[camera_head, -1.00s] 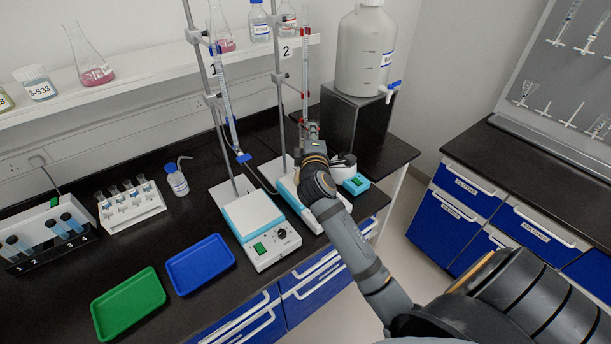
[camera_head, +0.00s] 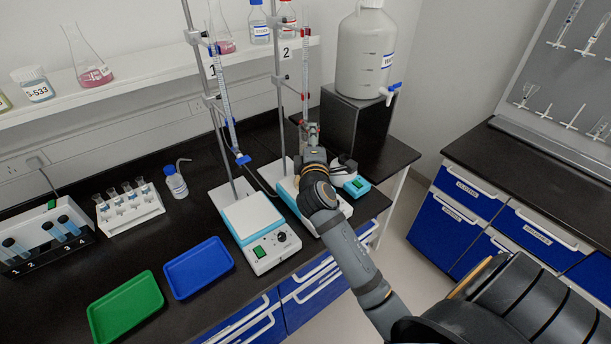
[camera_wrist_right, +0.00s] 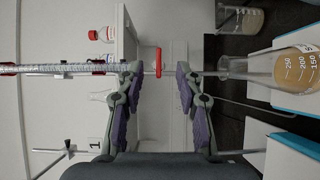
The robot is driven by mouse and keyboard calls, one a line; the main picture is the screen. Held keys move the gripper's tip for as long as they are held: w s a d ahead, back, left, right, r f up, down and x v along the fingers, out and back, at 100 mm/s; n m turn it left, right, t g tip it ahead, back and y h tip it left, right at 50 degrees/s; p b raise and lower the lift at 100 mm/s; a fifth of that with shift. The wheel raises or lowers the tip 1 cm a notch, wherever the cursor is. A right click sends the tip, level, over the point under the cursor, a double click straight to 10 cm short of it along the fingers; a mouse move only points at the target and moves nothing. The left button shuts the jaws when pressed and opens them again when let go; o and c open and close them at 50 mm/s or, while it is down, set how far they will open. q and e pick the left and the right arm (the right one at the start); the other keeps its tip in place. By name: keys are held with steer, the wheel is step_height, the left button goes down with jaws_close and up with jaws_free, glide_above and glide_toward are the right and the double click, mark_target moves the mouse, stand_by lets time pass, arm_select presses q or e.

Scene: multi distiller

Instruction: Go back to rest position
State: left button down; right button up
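My right gripper (camera_wrist_right: 158,82) is open in the right wrist view, with a clear gap between its fingers. The red stopcock (camera_wrist_right: 158,62) of burette 2 shows in this gap, and I cannot tell how far beyond the fingertips it lies. In the head view the right gripper (camera_head: 313,130) is above the second stirrer plate, in front of burette 2 (camera_head: 305,75). The flask with yellowish liquid (camera_wrist_right: 290,70) below the burette tip shows in the right wrist view; my arm hides it in the head view. My left gripper is not in view.
Burette 1 (camera_head: 222,85) stands left of my right arm over a white stirrer plate (camera_head: 252,218). A large carboy (camera_head: 366,55) sits on a black block (camera_head: 352,122) to the right. Blue (camera_head: 199,267) and green (camera_head: 125,308) trays lie at front left. The floor at right is clear.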

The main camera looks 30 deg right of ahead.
steer(key=v, duration=0.6)
steer(key=shift+d, duration=0.1)
